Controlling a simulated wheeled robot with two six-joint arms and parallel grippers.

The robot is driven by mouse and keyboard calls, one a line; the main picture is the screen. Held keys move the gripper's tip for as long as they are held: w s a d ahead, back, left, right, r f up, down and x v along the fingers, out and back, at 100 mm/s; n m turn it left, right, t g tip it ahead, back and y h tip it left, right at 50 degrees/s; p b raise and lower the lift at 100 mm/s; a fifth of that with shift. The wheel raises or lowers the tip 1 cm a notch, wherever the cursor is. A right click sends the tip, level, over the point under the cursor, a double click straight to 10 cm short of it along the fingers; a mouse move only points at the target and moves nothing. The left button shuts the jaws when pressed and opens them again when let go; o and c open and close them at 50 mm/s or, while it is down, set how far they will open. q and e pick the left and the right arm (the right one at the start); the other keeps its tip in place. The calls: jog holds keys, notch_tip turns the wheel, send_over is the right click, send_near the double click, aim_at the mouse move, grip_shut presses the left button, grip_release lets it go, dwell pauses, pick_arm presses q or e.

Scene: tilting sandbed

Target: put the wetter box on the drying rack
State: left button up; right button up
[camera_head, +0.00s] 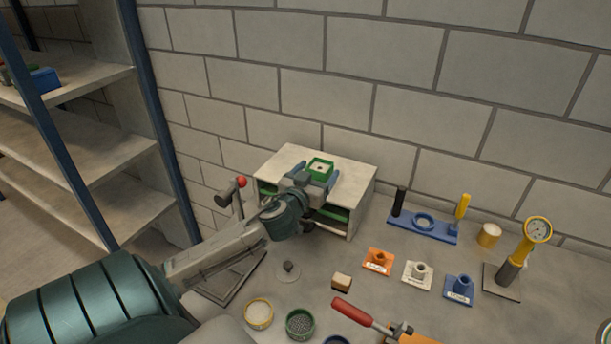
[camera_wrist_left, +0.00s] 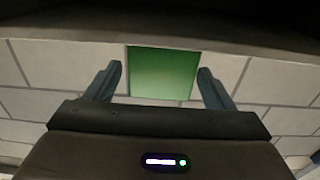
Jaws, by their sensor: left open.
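A small green box with a pale inside (camera_head: 320,165) shows at the top of a low white shelf unit (camera_head: 352,172) against the wall. I cannot tell whether this unit is the drying rack. More green shows inside its openings, partly hidden by my arm. My left gripper (camera_head: 317,177) is open at the unit, its blue fingers on either side of the green box. In the left wrist view a plain green face (camera_wrist_left: 162,74) shows between the spread fingers, with gaps on both sides. How wet the box is cannot be seen. My right gripper is not in view.
A red-knobbed lever (camera_head: 241,183) stands left of the unit. On the bench are a blue stand (camera_head: 436,232), a yellow dial gauge (camera_head: 537,230), orange (camera_head: 378,262), white and blue blocks, small bowls and a red-handled tool (camera_head: 352,312). Tall shelving (camera_head: 100,160) is at left.

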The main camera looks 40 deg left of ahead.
pick_arm(q)
jog(key=b+v, duration=0.1)
jog(key=v, duration=0.7)
jog(key=shift+r, duration=0.1)
dwell(0.4)
